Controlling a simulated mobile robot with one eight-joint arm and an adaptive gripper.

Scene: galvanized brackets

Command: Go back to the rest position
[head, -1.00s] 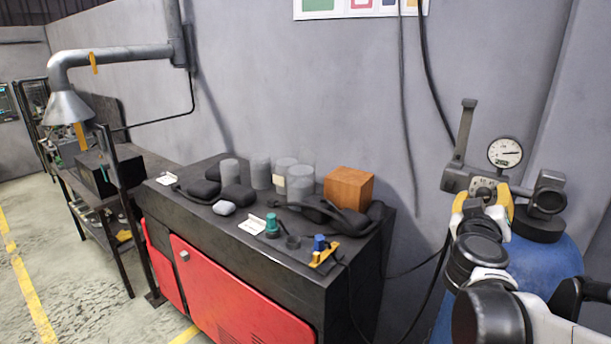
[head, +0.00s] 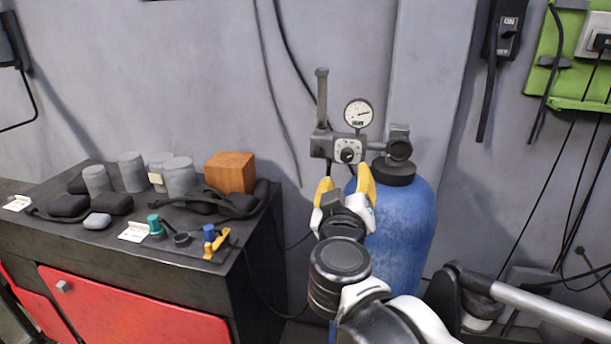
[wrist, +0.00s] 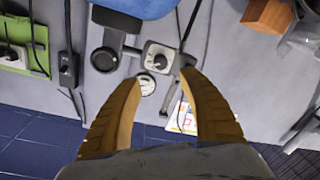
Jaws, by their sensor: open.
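My gripper (head: 345,187) has yellow fingers and stands open in the head view, in front of the regulator and the blue gas cylinder (head: 400,235). In the wrist view my gripper (wrist: 163,85) shows two spread yellow fingers with nothing between them but the background. The grey regulator (head: 347,148) with its round dial gauge (head: 359,113) lies beyond the fingertips. In the wrist view the regulator (wrist: 160,57) appears upside down, near the fingertips. I cannot tell the exact gap to it.
A black-topped cabinet (head: 75,240) with red doors stands left, bearing grey cylinders (head: 132,171), a wooden block (head: 230,171) and dark pouches. A black switch box (head: 505,35) and green panel (head: 575,60) hang on the right wall. Cables hang along the wall.

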